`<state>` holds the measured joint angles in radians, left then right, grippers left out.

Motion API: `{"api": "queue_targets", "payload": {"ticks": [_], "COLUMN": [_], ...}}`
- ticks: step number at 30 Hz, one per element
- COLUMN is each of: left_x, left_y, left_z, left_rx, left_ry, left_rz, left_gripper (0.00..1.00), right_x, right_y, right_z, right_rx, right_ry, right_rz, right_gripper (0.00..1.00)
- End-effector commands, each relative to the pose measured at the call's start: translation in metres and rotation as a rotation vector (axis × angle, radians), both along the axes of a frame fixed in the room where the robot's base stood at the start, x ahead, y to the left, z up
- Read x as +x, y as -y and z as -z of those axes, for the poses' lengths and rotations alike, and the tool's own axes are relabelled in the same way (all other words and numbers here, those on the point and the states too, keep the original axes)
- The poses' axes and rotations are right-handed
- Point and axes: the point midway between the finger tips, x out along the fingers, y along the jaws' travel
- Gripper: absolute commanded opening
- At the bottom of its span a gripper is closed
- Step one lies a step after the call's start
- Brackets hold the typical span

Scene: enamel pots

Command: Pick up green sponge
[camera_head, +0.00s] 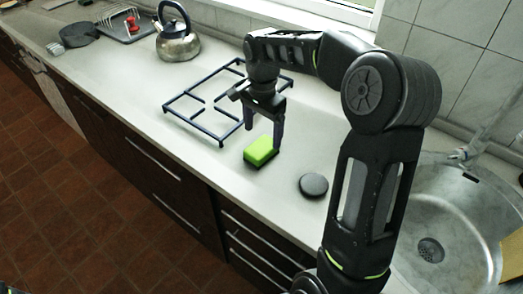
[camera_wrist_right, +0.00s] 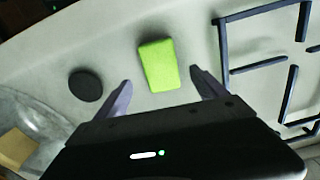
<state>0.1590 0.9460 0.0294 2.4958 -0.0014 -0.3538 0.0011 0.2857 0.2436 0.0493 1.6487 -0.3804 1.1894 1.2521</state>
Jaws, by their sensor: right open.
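The green sponge (camera_head: 260,150) lies flat on the grey counter, with a dark underside, in front of the dark metal grate. It also shows in the right wrist view (camera_wrist_right: 159,65), centred just beyond the fingertips. My right gripper (camera_head: 264,133) points down above and just behind the sponge. In the right wrist view its two fingers (camera_wrist_right: 162,84) are spread wide, one to each side of the sponge's near end, and nothing is held. Contact with the sponge does not show. My left gripper is not in view.
The dark grate (camera_head: 190,124) lies behind and left of the sponge. A round dark disc (camera_head: 313,185) lies to its right. A kettle (camera_head: 178,44) stands farther back. The sink (camera_head: 440,215) is at the right. Counter (camera_head: 225,175) near the front edge is clear.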

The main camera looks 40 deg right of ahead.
Motion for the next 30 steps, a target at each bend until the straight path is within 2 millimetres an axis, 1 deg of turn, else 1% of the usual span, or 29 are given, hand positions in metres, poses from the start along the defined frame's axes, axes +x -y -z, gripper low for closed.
{"api": "queue_targets", "payload": {"ticks": [3, 5, 14, 17, 20, 25, 27, 30], "left_x": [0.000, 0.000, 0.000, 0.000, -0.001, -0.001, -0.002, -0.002], "left_y": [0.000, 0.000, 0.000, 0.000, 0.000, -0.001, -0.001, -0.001], "left_z": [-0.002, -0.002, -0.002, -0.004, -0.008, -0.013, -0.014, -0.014], "left_rx": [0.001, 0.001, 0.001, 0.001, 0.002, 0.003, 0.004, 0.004], "left_ry": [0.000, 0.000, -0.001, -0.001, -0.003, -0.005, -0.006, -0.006], "left_rz": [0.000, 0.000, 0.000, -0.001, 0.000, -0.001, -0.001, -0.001], "left_gripper": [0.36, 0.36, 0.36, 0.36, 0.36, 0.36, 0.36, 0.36], "right_x": [0.000, 0.000, 0.000, 0.000, 0.000, 0.001, 0.001, 0.001], "right_y": [-0.001, -0.001, -0.001, -0.001, -0.002, -0.003, -0.003, -0.003], "right_z": [0.013, 0.017, 0.019, 0.024, 0.036, 0.061, 0.068, 0.071], "right_rx": [0.002, 0.002, 0.001, 0.001, 0.001, 0.001, 0.000, 0.000], "right_ry": [-0.002, -0.002, 0.000, -0.002, -0.004, -0.004, -0.003, 0.000], "right_rz": [0.000, 0.000, 0.000, 0.000, -0.001, 0.000, -0.001, -0.001], "right_gripper": [0.82, 0.82, 0.82, 0.82, 0.82, 0.82, 0.82, 0.82]}}
